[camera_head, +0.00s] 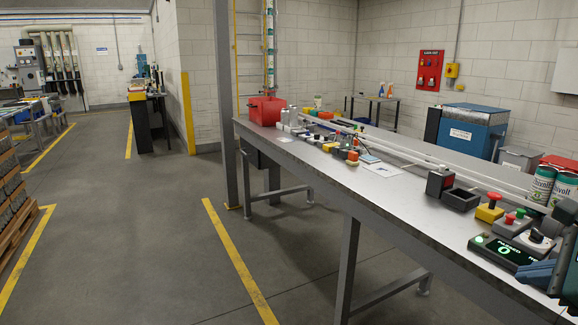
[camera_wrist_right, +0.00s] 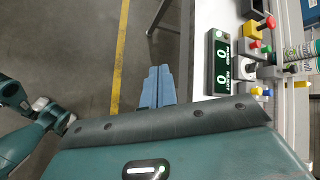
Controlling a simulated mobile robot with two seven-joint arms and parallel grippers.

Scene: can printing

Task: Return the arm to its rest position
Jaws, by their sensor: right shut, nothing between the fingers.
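My right gripper (camera_head: 533,272) shows at the right edge of the head view, by the front edge of the long grey workbench (camera_head: 400,199), near its control panel. In the right wrist view the blue fingers of this gripper (camera_wrist_right: 157,72) are together with nothing between them. They appear over the floor just beside the bench edge. The rest of the right arm is mostly cut off by the frame. My left gripper is in neither view.
A black counter display (camera_head: 503,252), a red emergency button (camera_head: 495,196) and green-white cans (camera_head: 543,184) sit close to my right gripper. A red toolbox (camera_head: 266,110) stands at the bench's far end. The floor (camera_head: 150,215) to the left is open.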

